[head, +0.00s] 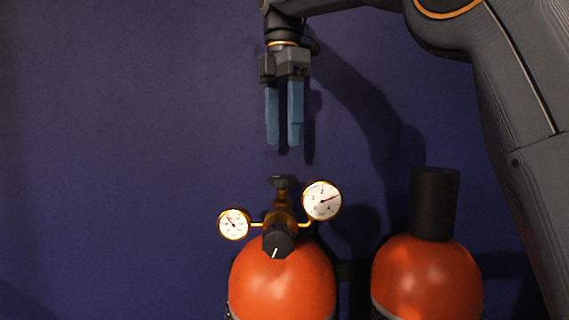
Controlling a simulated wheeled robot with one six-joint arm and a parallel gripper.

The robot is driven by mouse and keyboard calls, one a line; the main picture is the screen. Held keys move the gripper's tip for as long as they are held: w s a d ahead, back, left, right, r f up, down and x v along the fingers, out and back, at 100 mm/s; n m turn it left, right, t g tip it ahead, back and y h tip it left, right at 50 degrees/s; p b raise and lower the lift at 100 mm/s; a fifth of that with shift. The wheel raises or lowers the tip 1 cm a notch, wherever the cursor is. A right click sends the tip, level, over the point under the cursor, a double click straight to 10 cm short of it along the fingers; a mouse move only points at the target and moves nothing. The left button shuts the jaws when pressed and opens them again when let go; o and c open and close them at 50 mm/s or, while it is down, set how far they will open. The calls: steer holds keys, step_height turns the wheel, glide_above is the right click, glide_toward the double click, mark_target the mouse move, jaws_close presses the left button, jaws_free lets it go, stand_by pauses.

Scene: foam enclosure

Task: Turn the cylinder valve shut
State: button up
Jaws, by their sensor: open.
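The orange cylinder (283,285) stands at the bottom centre of the head view. A brass regulator body (283,212) rises from its top. A small dark handwheel (281,182) sits at the top of the brass body. A black knob (278,243) with a white mark faces me lower down. My gripper (283,140) points straight down above the handwheel, apart from it. Its two blue fingers are open and there is nothing between them.
A larger round gauge (322,200) sticks out right of the valve and a smaller gauge (233,224) left. A second orange cylinder (427,278) with a tall black cap (434,203) stands to the right. A plain dark blue wall (130,130) is behind; the left side is clear.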

mark_target(283, 176)
steer(key=shift+f+p, duration=0.85)
steer(key=shift+f, duration=2.9)
steer(key=c, duration=1.1)
steer(key=shift+o, duration=0.2)
